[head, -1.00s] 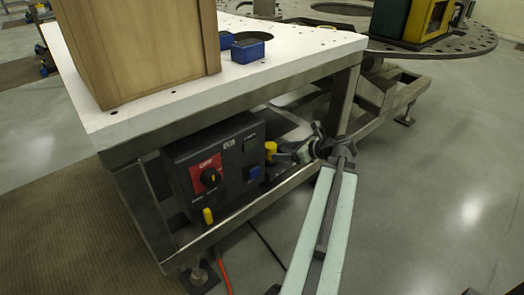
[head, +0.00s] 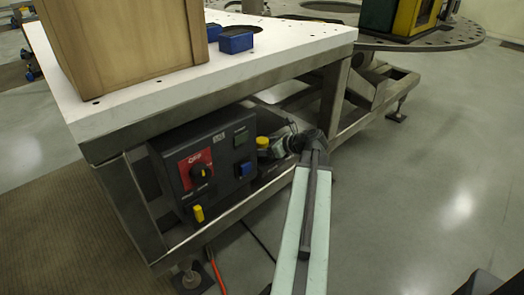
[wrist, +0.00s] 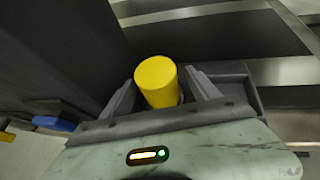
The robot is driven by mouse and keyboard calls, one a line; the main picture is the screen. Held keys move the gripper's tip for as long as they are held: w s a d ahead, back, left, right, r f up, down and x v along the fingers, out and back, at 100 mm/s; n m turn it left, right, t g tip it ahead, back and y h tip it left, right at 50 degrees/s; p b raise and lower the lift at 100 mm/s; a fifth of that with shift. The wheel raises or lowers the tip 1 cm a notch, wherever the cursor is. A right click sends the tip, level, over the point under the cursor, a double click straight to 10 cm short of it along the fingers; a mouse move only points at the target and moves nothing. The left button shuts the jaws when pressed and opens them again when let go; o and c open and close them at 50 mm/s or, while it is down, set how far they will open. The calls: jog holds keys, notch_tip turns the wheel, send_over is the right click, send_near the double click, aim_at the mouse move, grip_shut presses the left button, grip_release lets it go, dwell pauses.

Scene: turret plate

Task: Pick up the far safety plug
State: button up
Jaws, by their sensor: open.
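The far safety plug (head: 262,142) is a yellow cylinder by the far end of the dark control box, under the white table. In the wrist view the yellow plug (wrist: 157,82) stands between the two grey fingers of my gripper (wrist: 162,88). The fingers are apart, one on each side of it, and I see no clear grip on it. Its lower end is hidden by my gripper. In the head view my gripper (head: 275,147) is right beside the plug. A nearer yellow plug (head: 198,213) is low at the box's near side.
The control box (head: 222,140) has a red switch panel (head: 196,170) and a blue button (head: 245,169). The white table top (head: 290,42) and its metal frame (head: 333,95) are close above and beside my arm. Open floor (head: 430,180) lies to the right.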

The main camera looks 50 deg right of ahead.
aim_at(262, 140)
grip_shut()
jog(key=shift+r, duration=0.1)
jog(key=shift+r+p, duration=0.5)
jog(key=shift+p, duration=0.1)
notch_tip(262, 140, up, 3)
jog(key=p, duration=0.3)
jog(key=shift+r, duration=0.2)
jog(key=s+d, duration=0.3)
jog(key=s, duration=1.2)
jog(key=shift+s+r+p, duration=0.25)
jog(key=shift+s+p, duration=0.15)
